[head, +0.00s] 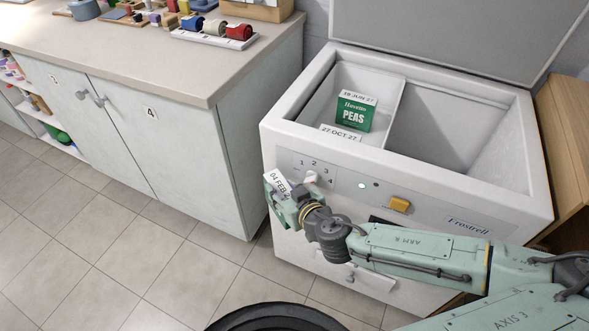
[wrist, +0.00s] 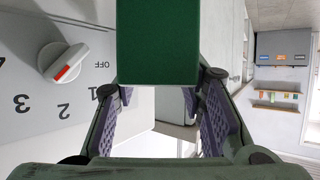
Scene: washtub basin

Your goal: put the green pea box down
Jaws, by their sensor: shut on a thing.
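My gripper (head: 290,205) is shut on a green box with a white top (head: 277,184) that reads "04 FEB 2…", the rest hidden. It holds the box outside the chest freezer (head: 425,160), in front of its left front corner, below the rim. In the wrist view the box's plain green side (wrist: 158,45) shows at the top, between the two purple-padded fingers. Another green box marked "Havetto PEAS" (head: 355,114), with a "19 JUN 27" label, stands in the freezer's left compartment. In front of it a white top (head: 340,133) reads "27 OCT 27".
The freezer lid (head: 460,35) is up. A divider (head: 395,112) separates the left compartment from an empty-looking right one (head: 445,125). A dial (head: 311,178) on the front panel is close to my gripper. A counter (head: 150,50) stands at left; open tiled floor lies before it.

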